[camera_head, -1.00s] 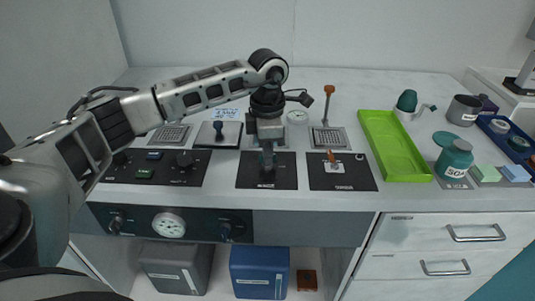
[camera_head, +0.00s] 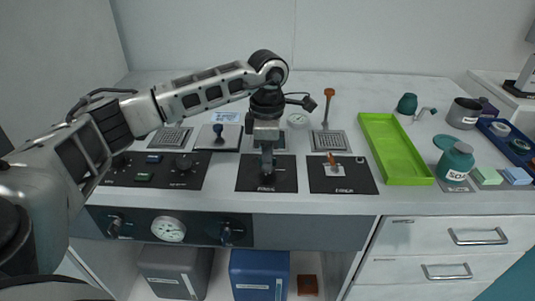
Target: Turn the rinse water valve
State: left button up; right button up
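My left gripper (camera_head: 267,165) points straight down over the middle black panel (camera_head: 249,184) at the front of the bench. Its fingers are close to the panel surface and cover whatever sits at its centre. I cannot tell whether they are shut on a handle there. A second black panel (camera_head: 362,185) lies just to the right, with a small orange lever (camera_head: 332,160) standing on a pale plate. The panel labels are too small to read surely, so I cannot tell which one is the rinse water valve. My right gripper is not in view.
A control panel (camera_head: 193,181) with knobs lies left. Behind stands a tall orange-topped tap (camera_head: 328,105) over a drain grate (camera_head: 322,141). A green tray (camera_head: 407,177), a teal jar (camera_head: 453,163) and a grey mug (camera_head: 463,113) stand right. The tray's inside is empty.

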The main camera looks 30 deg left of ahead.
pick_arm(q)
notch_tip(320, 180, up, 16)
dwell(0.7)
jog(key=shift+f, duration=0.1)
